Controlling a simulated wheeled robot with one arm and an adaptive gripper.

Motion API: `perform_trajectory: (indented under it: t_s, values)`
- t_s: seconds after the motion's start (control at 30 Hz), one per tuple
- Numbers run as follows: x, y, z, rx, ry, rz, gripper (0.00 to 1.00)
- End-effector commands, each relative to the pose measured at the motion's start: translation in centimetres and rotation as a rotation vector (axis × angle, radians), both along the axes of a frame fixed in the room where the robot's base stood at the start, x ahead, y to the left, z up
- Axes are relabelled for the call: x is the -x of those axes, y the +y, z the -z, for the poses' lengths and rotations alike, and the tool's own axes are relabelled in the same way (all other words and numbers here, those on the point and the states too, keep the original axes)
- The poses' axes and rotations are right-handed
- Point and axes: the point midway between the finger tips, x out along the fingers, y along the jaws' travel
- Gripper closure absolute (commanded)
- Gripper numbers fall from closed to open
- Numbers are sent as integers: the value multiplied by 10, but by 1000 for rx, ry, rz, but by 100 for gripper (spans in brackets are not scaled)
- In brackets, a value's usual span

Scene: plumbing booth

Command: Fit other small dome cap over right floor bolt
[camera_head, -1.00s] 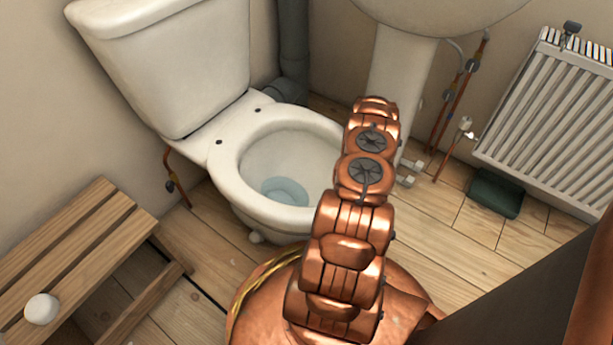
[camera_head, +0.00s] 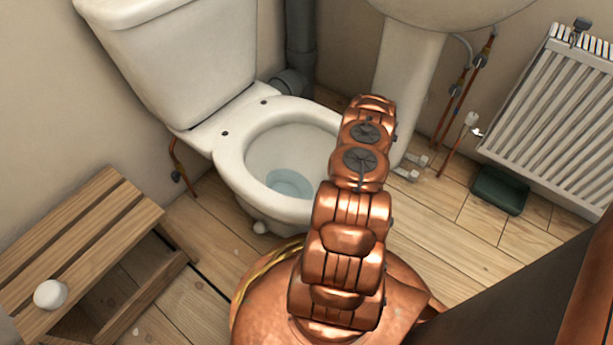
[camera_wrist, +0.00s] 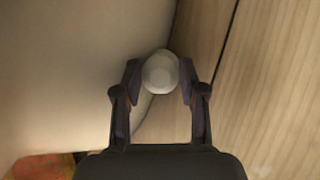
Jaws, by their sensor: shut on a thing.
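My gripper (camera_wrist: 160,77) is shut on a small white dome cap (camera_wrist: 160,72) in the wrist view. The cap is between the two dark fingertips, over the edge of the pale toilet base (camera_wrist: 75,70) and beside the wooden floor. In the head view, the gripper and the held cap are hidden behind my copper arm.
The toilet bowl (camera_head: 228,165) stands left of my arm. A slatted wooden bench (camera_head: 85,235) at left carries a white rounded piece (camera_head: 50,294). The basin pedestal (camera_head: 407,90), copper pipes (camera_head: 462,85) and radiator (camera_head: 550,120) are behind.

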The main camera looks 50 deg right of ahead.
Motion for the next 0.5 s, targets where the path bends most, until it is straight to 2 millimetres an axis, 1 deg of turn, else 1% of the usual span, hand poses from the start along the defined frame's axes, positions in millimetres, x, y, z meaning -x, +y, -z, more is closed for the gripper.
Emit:
perform_trajectory:
  t_s: [0.27,0.3,0.5]
  values:
    - [1,0,1,0,1,1,72]
    - [0,0,1,0,0,2,55]
    - [0,0,1,0,1,1,34]
